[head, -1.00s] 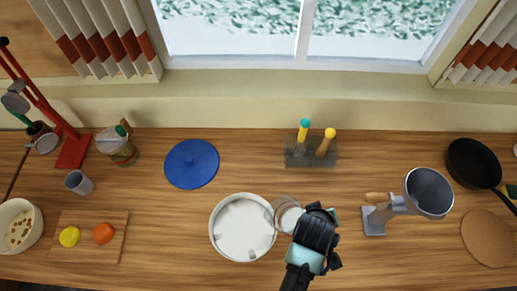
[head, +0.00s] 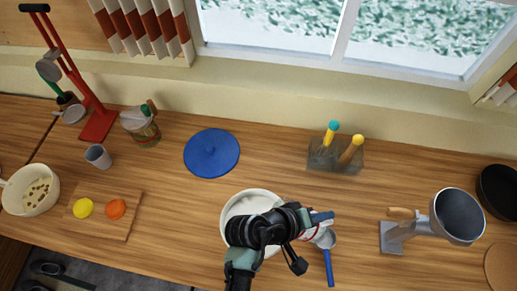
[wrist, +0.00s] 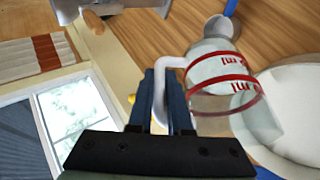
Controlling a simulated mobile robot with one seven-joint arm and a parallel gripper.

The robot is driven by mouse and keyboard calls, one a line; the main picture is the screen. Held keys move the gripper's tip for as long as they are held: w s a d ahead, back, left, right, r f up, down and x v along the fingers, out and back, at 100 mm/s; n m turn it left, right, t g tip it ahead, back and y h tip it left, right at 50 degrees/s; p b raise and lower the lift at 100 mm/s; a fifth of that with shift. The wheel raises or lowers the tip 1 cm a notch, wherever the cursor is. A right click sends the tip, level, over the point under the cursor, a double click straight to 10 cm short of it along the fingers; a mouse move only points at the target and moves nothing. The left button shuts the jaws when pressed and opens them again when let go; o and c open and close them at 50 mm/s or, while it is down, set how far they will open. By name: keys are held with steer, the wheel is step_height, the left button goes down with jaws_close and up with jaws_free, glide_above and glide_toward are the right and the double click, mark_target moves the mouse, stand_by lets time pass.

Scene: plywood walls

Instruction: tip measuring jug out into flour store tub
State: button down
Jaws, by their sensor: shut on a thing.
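The measuring jug (wrist: 218,85) is clear with red bands and markings and a white handle. My gripper (wrist: 167,75) is shut on that handle. In the head view the gripper (head: 300,225) hides much of the jug (head: 318,232), which is just right of the flour store tub. The tub (head: 228,208) is round and cream-white, and my arm covers its front part. In the wrist view the tub (wrist: 300,75) is at the right, and the jug's clear lower-right end overlaps its near side. The jug looks tilted; I cannot tell how much is in it.
A blue-handled scoop (head: 329,265) lies right of the tub, close to the jug. A blue lid (head: 211,153) lies behind the tub. A grey block with utensils (head: 335,157) is behind right, and a grey mill (head: 458,216) farther right.

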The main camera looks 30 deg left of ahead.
steer(key=shift+s+a+f+b, duration=0.1)
steer(key=shift+a+b, duration=0.15)
steer(key=shift+b, duration=0.15)
steer(key=shift+s+r+h, duration=0.15)
steer(key=shift+r+h, duration=0.15)
steer(key=shift+h, duration=0.2)
steer(key=shift+a, duration=0.1)
steer(key=shift+a+b, duration=0.1)
steer(key=shift+b, duration=0.35)
steer(key=shift+a+t+h+b, duration=0.2)
steer(key=shift+t+h+b, duration=0.1)
steer(key=shift+b, duration=0.15)
steer(key=shift+a+n+b, duration=0.1)
steer(key=shift+n+b, duration=0.2)
steer(key=shift+s+a+h+b, duration=0.15)
steer(key=shift+h+b, duration=0.15)
steer(key=shift+b, duration=0.05)
steer(key=shift+s+a+t+h+b, duration=0.1)
steer(key=shift+a+t+h+b, duration=0.45)
steer(key=shift+b, duration=0.6)
